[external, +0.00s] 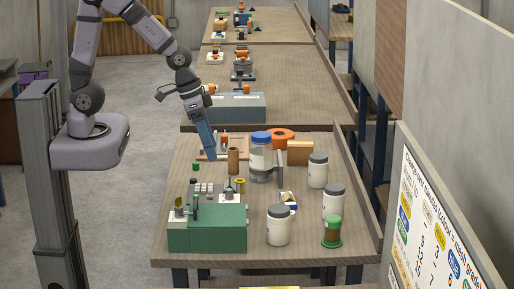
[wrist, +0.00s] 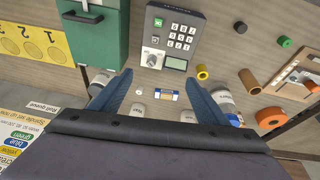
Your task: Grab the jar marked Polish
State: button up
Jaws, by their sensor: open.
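Three white jars with dark grey lids stand on the right of the near table in the external view: a back jar (external: 318,174), a middle jar (external: 333,208) and a front jar (external: 278,231). I cannot read a Polish marking on any of them. White jars also show partly in the wrist view, a left jar (wrist: 100,84), a middle jar (wrist: 137,111) and a right jar (wrist: 188,116). My gripper (external: 209,157) points down over the table's left side, apart from the jars; its blue fingers (wrist: 159,78) are open and empty.
A clear blue-lidded jar (external: 260,158), orange ring (external: 281,134), brown cylinder (external: 233,161) and small box (external: 289,200) stand mid-table. A green machine (external: 207,230) fills the front left. A raised edge runs along the right.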

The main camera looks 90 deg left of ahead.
jog(key=w+a+f+n+t+b, duration=0.1)
jog(key=w+a+f+t+b, duration=0.15)
jog(key=w, duration=0.35)
jog(key=w+a+f+t+y+b, duration=0.1)
jog(key=w+b, duration=0.3)
jog(key=w, duration=0.1)
jog(key=w+a+f+n+t+b, duration=0.1)
jog(key=w+a+f+t+b, duration=0.15)
jog(key=w, duration=0.35)
jog(key=n+t+y+b, duration=0.2)
jog(key=t+y+b, duration=0.15)
jog(key=b, duration=0.35)
send_over(311, 165)
jog(key=s, duration=0.3)
jog(key=shift+g+y, duration=0.25)
jog(key=shift+y, duration=0.1)
jog(key=shift+s+d+f+p, duration=0.1)
jog(key=shift+d+f, duration=0.1)
jog(key=shift+f, duration=0.7)
jog(key=shift+s+d+f+p, duration=0.1)
jog(key=shift+d+f+p, duration=0.05)
jog(key=shift+f, duration=0.7)
jog(key=shift+s+d+f+p, duration=0.1)
jog(key=shift+d+f, duration=0.1)
jog(key=shift+f, duration=0.7)
jog(key=shift+f, duration=0.65)
jog(key=shift+p+x, duration=0.65)
jog(key=shift+x, duration=1.9)
jog(key=shift+r, duration=0.1)
